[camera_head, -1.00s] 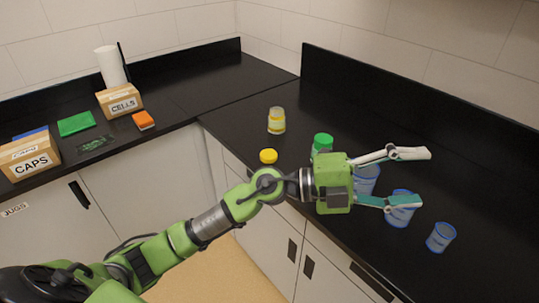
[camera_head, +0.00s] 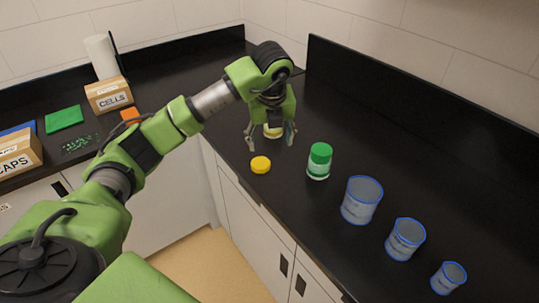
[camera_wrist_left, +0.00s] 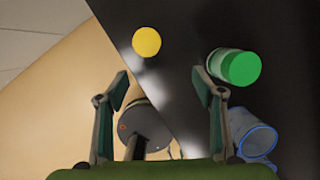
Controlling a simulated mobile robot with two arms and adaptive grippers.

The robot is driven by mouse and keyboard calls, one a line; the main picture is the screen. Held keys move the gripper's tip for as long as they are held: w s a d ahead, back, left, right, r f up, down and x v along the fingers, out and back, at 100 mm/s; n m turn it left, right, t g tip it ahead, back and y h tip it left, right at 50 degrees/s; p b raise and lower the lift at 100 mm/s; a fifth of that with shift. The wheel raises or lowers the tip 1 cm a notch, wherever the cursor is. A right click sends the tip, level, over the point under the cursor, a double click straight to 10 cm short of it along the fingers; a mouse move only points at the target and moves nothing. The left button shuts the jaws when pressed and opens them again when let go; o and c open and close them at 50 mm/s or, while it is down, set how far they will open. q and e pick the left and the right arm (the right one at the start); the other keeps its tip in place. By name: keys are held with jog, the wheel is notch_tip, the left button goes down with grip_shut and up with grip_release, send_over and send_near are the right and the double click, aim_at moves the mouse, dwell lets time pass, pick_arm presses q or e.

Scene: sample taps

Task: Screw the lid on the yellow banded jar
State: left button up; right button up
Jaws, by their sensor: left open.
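The yellow banded jar (camera_head: 273,132) stands on the black counter, mostly hidden behind my left gripper; I cannot make it out in the left wrist view. The yellow lid (camera_head: 260,165) lies flat on the counter near its front edge, apart from the jar. It also shows in the left wrist view (camera_wrist_left: 147,41), beyond the fingertips and between them. My left gripper (camera_head: 271,140) points down, open and empty, over the counter just behind the lid. Its spread fingers also show in the left wrist view (camera_wrist_left: 162,82). My right gripper is not in view.
A green-lidded jar (camera_head: 319,161) stands right of the yellow lid. Blue-rimmed beakers (camera_head: 361,201), (camera_head: 405,240), (camera_head: 448,278) line the counter further right. A cells box (camera_head: 108,95), caps box (camera_head: 18,153) and orange item (camera_head: 130,116) are on the left counter. The right counter's back is clear.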

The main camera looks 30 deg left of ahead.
pick_arm(q)
jog(key=a+r, duration=0.1)
jog(key=a, duration=0.1)
jog(key=p, duration=0.2)
send_over(261, 163)
jog(key=s+d, duration=0.1)
jog(key=d, duration=0.1)
jog(key=shift+n+y, duration=0.3)
jog(key=f, duration=0.7)
jog(key=shift+s+a+f, duration=0.15)
jog(key=shift+a+f, duration=0.1)
jog(key=shift+f, duration=0.3)
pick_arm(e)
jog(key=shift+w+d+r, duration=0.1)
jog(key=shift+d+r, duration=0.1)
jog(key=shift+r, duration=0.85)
pick_arm(q)
jog(key=shift+a+f+p, duration=0.1)
jog(key=shift+f+p, duration=0.15)
jog(key=shift+p, duration=0.15)
jog(key=p+x, duration=0.2)
jog(key=x, duration=0.1)
jog(key=shift+a+f, duration=0.1)
jog(key=shift+f, duration=0.15)
jog(key=shift+a+f, duration=0.1)
jog(key=shift+f, duration=0.5)
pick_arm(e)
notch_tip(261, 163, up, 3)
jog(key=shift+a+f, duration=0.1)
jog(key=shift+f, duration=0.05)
